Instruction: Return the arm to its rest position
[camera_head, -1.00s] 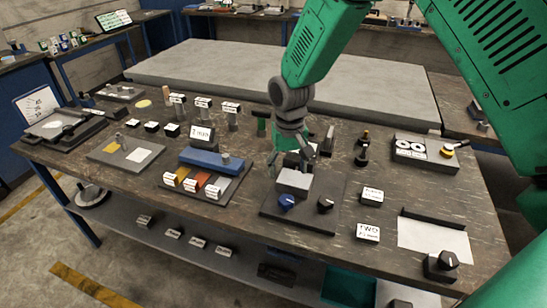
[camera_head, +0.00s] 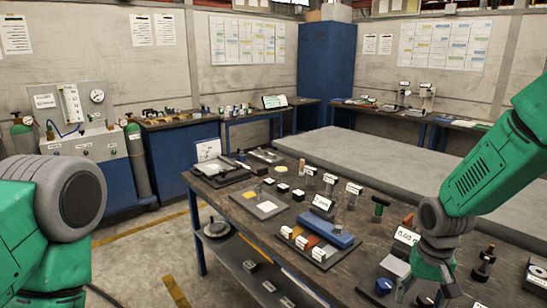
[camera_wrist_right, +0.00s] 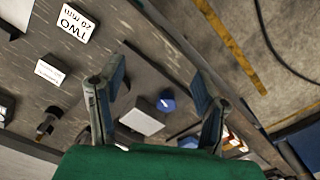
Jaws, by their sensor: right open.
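My right arm is green with a grey wrist. It comes in from the right in the head view, its gripper (camera_head: 432,290) pointing down over the near part of the bench, to the right of a grey block (camera_head: 394,268) with a blue knob (camera_head: 383,286). In the right wrist view the gripper's fingers (camera_wrist_right: 157,70) are spread and empty. The pale block (camera_wrist_right: 141,121) and blue knob (camera_wrist_right: 166,102) show between them, apart from the fingers. My left arm's grey joint shows at the left of the head view, but its gripper is out of frame. No microscope can be made out clearly.
The dark bench (camera_head: 345,272) holds a blue bar (camera_head: 325,232) with coloured blocks in front, a "TWO" card (camera_wrist_right: 75,23), and several labelled pieces. A low grey slab (camera_head: 390,165) lies behind. Floor is open at the left.

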